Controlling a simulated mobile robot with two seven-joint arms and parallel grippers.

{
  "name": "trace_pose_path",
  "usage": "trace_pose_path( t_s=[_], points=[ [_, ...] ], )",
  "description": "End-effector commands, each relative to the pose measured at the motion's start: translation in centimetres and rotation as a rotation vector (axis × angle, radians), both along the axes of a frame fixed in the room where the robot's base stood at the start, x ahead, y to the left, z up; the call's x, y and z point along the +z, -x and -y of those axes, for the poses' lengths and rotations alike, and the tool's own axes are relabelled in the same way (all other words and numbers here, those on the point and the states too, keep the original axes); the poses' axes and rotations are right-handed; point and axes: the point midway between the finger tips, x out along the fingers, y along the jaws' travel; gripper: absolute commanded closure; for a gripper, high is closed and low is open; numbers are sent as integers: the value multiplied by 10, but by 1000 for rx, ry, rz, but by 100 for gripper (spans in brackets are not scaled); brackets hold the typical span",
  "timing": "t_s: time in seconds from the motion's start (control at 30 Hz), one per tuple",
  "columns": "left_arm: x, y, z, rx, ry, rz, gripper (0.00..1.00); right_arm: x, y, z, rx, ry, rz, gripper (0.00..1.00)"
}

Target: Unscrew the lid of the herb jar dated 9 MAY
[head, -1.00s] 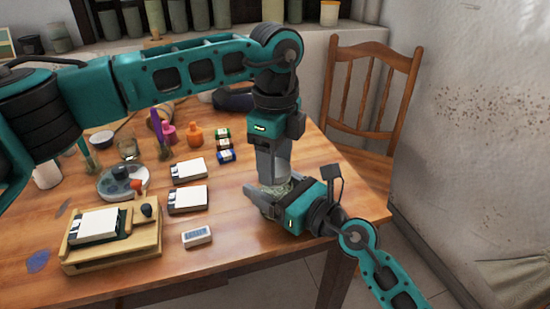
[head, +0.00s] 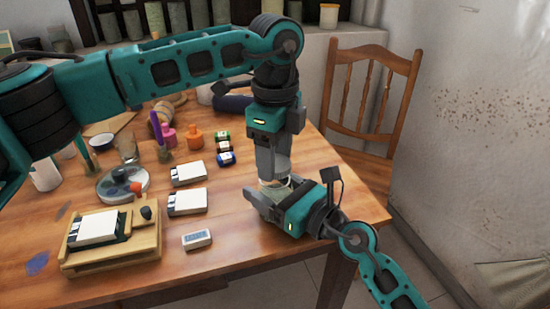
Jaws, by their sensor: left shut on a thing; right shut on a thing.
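The herb jar (head: 275,184) stands near the right end of the wooden table, mostly hidden by my two grippers. Only a small pale strip of it shows, and no date can be read. My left gripper (head: 273,174) points straight down from above, shut at the jar's top; the lid is hidden between its fingers. My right gripper (head: 262,199) comes in low from the right, shut around the jar's body just below the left fingers.
White-topped boxes (head: 187,202), a small display device (head: 197,239) and a wooden stand (head: 112,257) lie to the left. Small bottles (head: 194,137) and a round palette (head: 122,184) stand farther back. A wooden chair (head: 365,125) stands behind right. The table's front right is clear.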

Motion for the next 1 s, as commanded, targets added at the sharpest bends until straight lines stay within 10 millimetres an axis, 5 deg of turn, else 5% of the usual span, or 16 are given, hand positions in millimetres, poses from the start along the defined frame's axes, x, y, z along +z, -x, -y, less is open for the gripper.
trace_pose_path(
  t_s=[0.57,1.0],
  points=[
    [9,0,0,-1,0,0,78,-2,0,0,0,4,-2,100],
    [47,1,0,-1,0,-1,78,-2,0,0,0,4,-2,100]
  ],
)
